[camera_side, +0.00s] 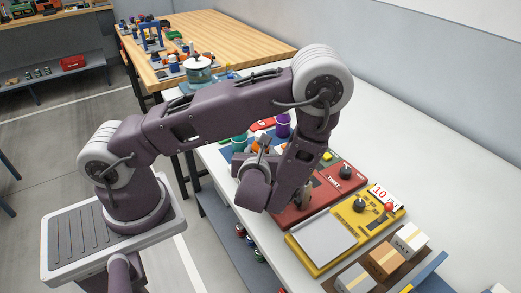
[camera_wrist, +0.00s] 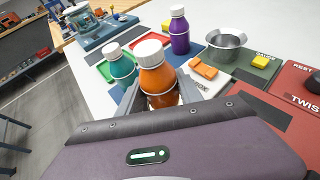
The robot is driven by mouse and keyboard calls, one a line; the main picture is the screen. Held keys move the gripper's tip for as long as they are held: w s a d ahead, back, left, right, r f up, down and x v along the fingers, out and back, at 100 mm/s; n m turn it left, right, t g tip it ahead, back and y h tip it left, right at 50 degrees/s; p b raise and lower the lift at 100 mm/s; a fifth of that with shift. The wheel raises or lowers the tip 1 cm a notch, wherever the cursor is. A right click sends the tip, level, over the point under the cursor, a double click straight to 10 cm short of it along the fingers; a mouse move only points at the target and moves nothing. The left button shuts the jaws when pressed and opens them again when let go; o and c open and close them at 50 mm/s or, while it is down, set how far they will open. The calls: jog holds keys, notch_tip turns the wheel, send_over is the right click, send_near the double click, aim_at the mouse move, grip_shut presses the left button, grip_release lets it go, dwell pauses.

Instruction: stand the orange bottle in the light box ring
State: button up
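The orange bottle (camera_wrist: 158,80) has a white cap and is upright between the fingers of my gripper (camera_wrist: 163,98) in the wrist view. The fingers lie close against both sides, and the lower part of the bottle is hidden by the gripper. The light box (camera_wrist: 207,82) is a white plate with "BOX" lettering, just right of and behind the bottle. An orange block piece (camera_wrist: 203,69) lies on it. I cannot make out its ring, which may be hidden behind the bottle. In the side view my arm covers most of this area.
A teal bottle (camera_wrist: 121,68) stands close left of the orange one, and a purple bottle (camera_wrist: 179,34) stands behind. A grey metal bowl (camera_wrist: 225,45) is at the back right. The red "TWIST" panel (camera_side: 331,184) and yellow panel (camera_side: 345,231) lie right of my gripper.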

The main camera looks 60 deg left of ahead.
jog(key=o, duration=0.4)
jog(key=shift+o, duration=0.2)
jog(key=r+v, duration=0.1)
jog(key=v, duration=1.1)
jog(key=s+a+r+n+g+h, duration=0.4)
jog(key=s+r+n+g, duration=0.45)
jog(key=n, duration=0.65)
jog(key=s+d+r+n+t+h, duration=0.2)
jog(key=d+r+n+t+h, duration=0.4)
jog(key=n, duration=0.4)
notch_tip(320, 180, up, 3)
jog(key=shift+d+f+h, duration=0.15)
jog(key=shift+h, duration=0.35)
jog(key=shift+s, duration=0.1)
